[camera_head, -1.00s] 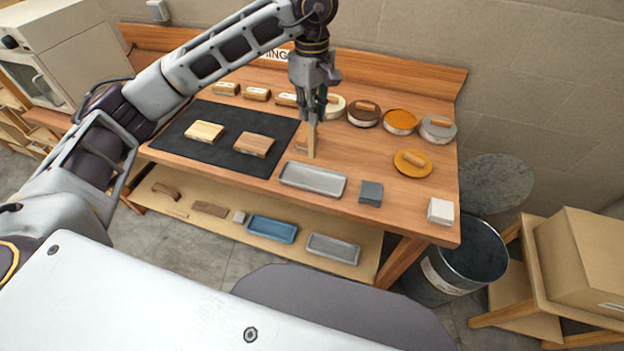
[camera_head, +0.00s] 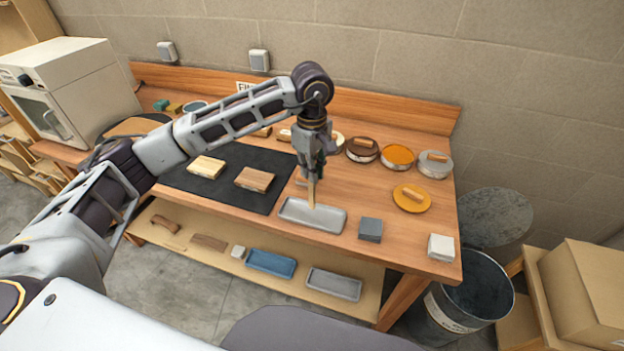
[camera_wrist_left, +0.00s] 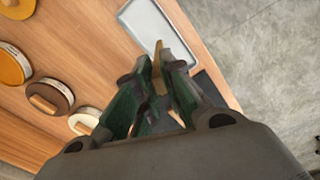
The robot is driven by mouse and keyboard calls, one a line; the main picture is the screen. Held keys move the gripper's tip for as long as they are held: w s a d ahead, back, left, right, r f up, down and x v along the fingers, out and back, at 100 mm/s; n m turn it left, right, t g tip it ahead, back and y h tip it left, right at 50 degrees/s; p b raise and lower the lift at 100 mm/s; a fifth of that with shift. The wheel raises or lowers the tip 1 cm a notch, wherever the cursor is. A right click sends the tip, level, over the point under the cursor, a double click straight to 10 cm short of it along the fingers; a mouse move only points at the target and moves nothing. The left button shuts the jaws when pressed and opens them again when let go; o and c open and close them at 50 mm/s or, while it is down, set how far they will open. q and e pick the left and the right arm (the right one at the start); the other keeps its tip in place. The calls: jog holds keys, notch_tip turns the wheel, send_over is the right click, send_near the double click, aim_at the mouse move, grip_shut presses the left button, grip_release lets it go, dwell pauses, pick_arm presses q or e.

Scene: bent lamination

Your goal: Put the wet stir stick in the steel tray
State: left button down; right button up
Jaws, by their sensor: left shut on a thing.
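My left gripper (camera_head: 313,166) is shut on a light wooden stir stick (camera_head: 311,192), which hangs upright below the fingers. The stick's lower end overlaps the steel tray (camera_head: 332,218) on the bench in the head view; I cannot tell whether it touches the tray. In the left wrist view the stick (camera_wrist_left: 158,72) shows between the green-padded fingers (camera_wrist_left: 155,95), and its end is by the near edge of the tray (camera_wrist_left: 143,28). Any wetness on the stick is too small to see. My right gripper is not in view.
A dark grey block (camera_head: 370,229) stands right of the tray, and a white block (camera_head: 441,247) farther right. A black mat (camera_head: 225,187) with two wooden blocks lies left. Several round tins, including an orange one (camera_head: 397,157), line the back. A blue tray (camera_head: 270,262) is on the lower shelf.

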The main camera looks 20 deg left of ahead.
pick_arm(q)
jog(key=shift+f, duration=0.1)
notch_tip(320, 180, down, 4)
jog(key=shift+r+p, duration=0.2)
jog(key=shift+p, duration=0.2)
jog(key=shift+f, duration=0.15)
jog(key=c, duration=1.5)
grip_release()
jog(key=shift+r, duration=0.2)
notch_tip(320, 180, up, 12)
jog(key=shift+b, duration=1.15)
